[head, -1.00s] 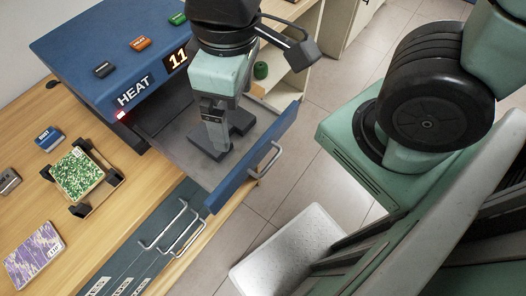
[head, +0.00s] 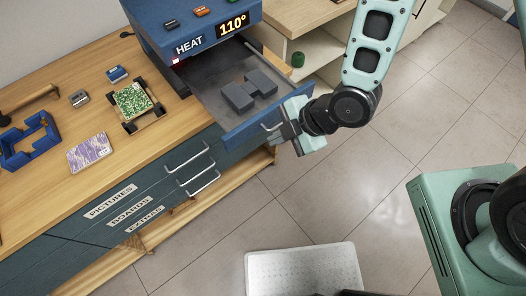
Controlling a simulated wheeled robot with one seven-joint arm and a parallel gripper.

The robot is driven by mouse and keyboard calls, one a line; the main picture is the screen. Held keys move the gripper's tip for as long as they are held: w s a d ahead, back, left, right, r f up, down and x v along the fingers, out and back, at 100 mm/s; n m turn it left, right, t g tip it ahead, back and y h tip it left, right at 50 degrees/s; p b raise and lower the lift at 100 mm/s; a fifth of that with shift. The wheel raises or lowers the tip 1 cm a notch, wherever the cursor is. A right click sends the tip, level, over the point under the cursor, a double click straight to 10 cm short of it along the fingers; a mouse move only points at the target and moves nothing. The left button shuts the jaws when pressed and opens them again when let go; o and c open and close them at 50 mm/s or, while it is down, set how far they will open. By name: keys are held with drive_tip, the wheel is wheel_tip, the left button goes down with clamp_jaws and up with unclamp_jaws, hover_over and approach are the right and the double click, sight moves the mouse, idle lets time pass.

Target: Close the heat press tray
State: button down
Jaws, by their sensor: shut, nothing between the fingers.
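The blue heat press (head: 190,28) stands on the wooden bench, its display reading 110°. Its tray (head: 205,92) is pulled out, with a blue front panel (head: 245,128) and a metal handle. Grey blocks (head: 240,95) lie in the tray. My gripper (head: 283,129) is at the outer face of the tray front, by the handle near its right end. It is shut with nothing held. Its fingertips are partly hidden against the panel and handle, so I cannot tell whether they touch.
A green board on a black-cornered stand (head: 133,100), a purple card (head: 90,151) and a blue frame (head: 28,142) lie on the bench. Labelled drawers (head: 125,215) are below. A white step (head: 303,270) stands on the floor. Open floor lies right of the bench.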

drive_tip(key=shift+w+a+f+b, duration=0.75)
drive_tip(key=shift+a+f+b, duration=0.6)
drive_tip(key=shift+b, duration=0.85)
drive_tip(key=shift+w+a+f+b, duration=0.75)
drive_tip(key=shift+a+f+b, duration=0.55)
drive_tip(key=shift+b, duration=0.9)
drive_tip(key=shift+w+a+f+b, duration=0.75)
drive_tip(key=shift+a+f+b, duration=0.6)
drive_tip(key=shift+b, duration=0.85)
drive_tip(key=shift+d+f, duration=0.15)
